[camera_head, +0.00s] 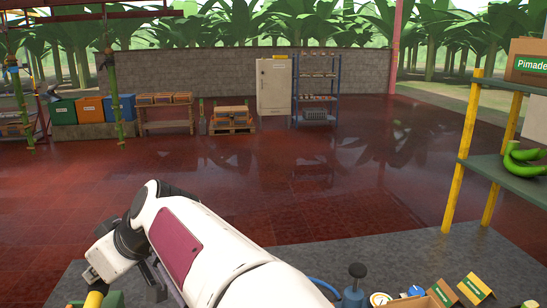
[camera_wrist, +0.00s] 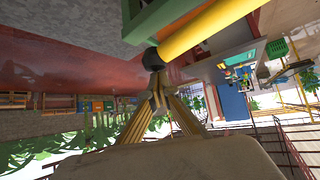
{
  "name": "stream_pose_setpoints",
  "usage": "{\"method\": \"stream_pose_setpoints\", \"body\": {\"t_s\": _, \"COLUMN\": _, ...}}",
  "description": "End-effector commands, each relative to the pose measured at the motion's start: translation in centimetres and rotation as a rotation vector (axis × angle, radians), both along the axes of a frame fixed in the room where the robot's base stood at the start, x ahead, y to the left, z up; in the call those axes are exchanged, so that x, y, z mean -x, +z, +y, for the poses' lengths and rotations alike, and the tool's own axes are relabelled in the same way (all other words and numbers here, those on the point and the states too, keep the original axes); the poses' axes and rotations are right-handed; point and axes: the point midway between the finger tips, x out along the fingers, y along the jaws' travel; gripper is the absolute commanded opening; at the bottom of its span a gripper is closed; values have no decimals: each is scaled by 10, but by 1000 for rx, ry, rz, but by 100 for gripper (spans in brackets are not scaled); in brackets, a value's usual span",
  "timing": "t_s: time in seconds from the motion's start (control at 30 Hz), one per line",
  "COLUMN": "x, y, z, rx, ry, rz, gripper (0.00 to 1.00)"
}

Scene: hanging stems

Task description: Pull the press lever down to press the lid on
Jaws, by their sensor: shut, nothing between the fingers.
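A yellow bar (camera_wrist: 200,28) with a black rounded end (camera_wrist: 152,58) crosses the top of the wrist view beside a green body (camera_wrist: 145,18); it looks like the press lever. In the head view a piece of yellow (camera_head: 93,299) and green (camera_head: 112,299) shows at the bottom left edge, mostly cut off. My gripper (camera_wrist: 156,78) is shut and empty, its fingertips right at the black end; I cannot tell whether they touch it. In the head view my arm points to the lower left and the fingers cannot be made out. The lid is not seen.
A grey worktop (camera_head: 420,262) runs along the front. Green stems (camera_head: 112,95) hang at the left.

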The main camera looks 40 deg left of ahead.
Motion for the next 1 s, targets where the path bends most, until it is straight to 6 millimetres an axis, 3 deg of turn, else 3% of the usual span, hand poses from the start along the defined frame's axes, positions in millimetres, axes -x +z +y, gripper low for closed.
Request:
{"method": "stream_pose_setpoints", "body": {"t_s": 0.6, "x": 0, "y": 34, "z": 0, "rx": 0, "ry": 1, "rz": -1, "gripper": 0}}
{"method": "stream_pose_setpoints", "body": {"t_s": 1.0, "x": 0, "y": 36, "z": 0, "rx": 1, "ry": -1, "rz": -1, "gripper": 0}}
